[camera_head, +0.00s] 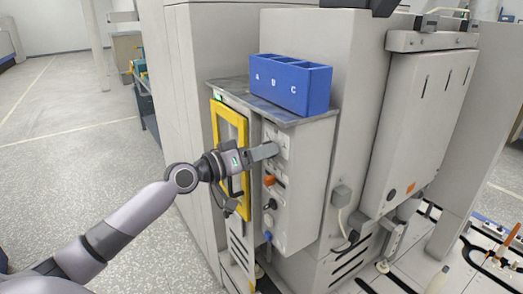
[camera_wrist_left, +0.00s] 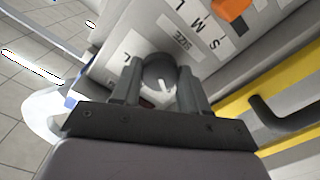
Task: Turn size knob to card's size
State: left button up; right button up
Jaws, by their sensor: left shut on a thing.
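The size knob (camera_wrist_left: 160,74) is a round dark grey knob with a pale line on its face. My left gripper (camera_wrist_left: 158,90) has one finger on each side of it and is shut on it. In the left wrist view a SIZE label (camera_wrist_left: 180,42) and the letters S, M and L are printed on the panel beside the knob. A white card (camera_wrist_left: 126,56) with a dark mark like an L sits on the panel by the left finger. In the head view my left gripper (camera_head: 272,151) reaches the upper part of the grey control panel (camera_head: 299,200) and hides the knob.
Below the gripper on the panel are an orange switch (camera_head: 269,181), a black knob (camera_head: 270,204) and a blue knob (camera_head: 267,236). A yellow-framed door (camera_head: 214,125) with a handle stands close on the left. A blue bin (camera_head: 290,84) marked A, B, C sits on top.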

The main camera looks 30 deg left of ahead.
pick_arm(q)
jog(key=shift+n, duration=0.3)
jog(key=o, duration=1.1)
jog(key=shift+c, duration=0.2)
jog(key=b+v, duration=0.2)
jog(key=v, duration=0.5)
jog(key=shift+s, duration=0.15)
